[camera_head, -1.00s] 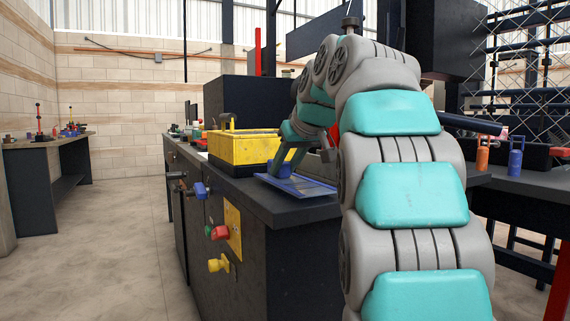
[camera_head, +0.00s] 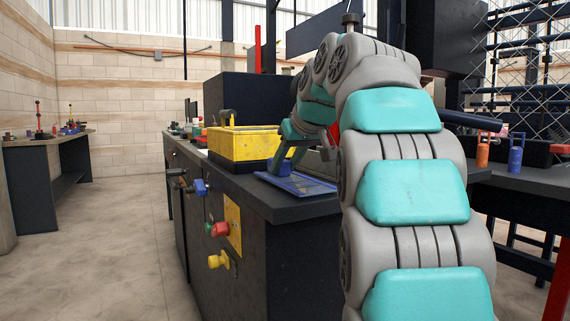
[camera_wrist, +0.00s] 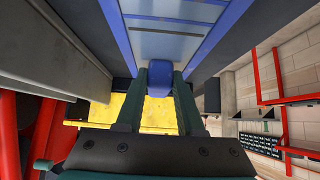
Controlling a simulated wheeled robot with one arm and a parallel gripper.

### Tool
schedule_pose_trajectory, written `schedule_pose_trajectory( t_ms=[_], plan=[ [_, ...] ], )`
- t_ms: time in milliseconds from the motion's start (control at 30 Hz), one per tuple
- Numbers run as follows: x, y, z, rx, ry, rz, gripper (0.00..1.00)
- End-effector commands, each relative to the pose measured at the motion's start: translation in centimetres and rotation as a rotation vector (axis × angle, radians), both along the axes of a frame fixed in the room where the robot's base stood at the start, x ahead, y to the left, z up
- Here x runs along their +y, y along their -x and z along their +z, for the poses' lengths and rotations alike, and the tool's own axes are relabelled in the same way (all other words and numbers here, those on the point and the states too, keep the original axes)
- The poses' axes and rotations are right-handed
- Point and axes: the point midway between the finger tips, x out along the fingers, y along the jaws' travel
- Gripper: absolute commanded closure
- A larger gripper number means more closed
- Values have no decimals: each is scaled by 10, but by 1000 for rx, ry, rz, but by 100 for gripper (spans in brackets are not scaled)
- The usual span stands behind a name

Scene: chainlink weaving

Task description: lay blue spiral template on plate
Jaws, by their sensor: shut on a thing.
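The blue spiral template (camera_head: 305,186) shows in the head view as a flat blue-edged panel at the front edge of the dark bench. In the wrist view its blue side rails (camera_wrist: 207,48) and grey-blue middle reach away from my gripper (camera_wrist: 159,80). The green fingers are shut on a blue tab at the template's near end. In the head view my gripper (camera_head: 280,163) is at the template's left end, partly behind my arm. The panel looks about level. I cannot tell whether it touches the surface below, and I cannot make out the plate apart from it.
A yellow box (camera_head: 243,145) stands on the bench (camera_head: 285,208) just left of my gripper. Coloured knobs (camera_head: 219,231) stick out of the bench's front. Orange and blue bottles (camera_head: 515,155) stand on a table at the right. The floor at left is clear.

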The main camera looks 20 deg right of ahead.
Motion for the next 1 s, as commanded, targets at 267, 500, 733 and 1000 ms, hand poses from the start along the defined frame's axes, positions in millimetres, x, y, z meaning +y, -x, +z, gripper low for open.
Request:
schedule_pose_trajectory(
  t_ms=[267,500,733,1000],
  plan=[
    [0,0,-6,0,0,0,100],
    [0,0,-8,0,0,0,58],
    [0,0,-8,0,0,0,32],
    [0,0,-8,0,0,0,28]
  ],
)
